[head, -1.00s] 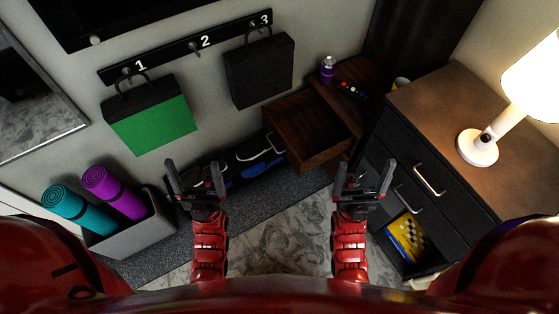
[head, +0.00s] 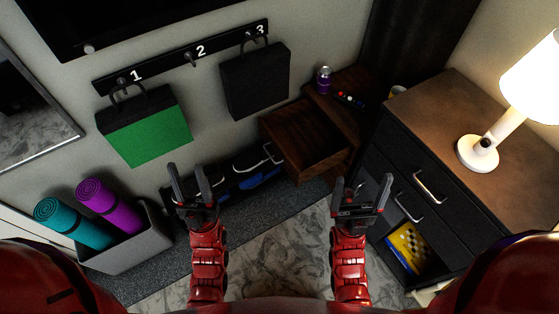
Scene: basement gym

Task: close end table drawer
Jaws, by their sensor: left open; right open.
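The brown wooden end table (head: 354,82) stands against the back wall, right of centre. Its drawer (head: 284,140) is pulled well out toward the left and looks empty inside. My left gripper (head: 188,172) is open and empty, in front of the shoe rack and left of the drawer. Neither gripper appears to touch the drawer.
A dark cabinet (head: 450,190) with a lit lamp (head: 478,153) stands at right; its bottom drawer is open. A purple can (head: 323,80) stands on the end table. A shoe rack (head: 240,168), bags on hooks and a bin (head: 128,247) of rolled mats line the wall. Marble floor is clear between my arms.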

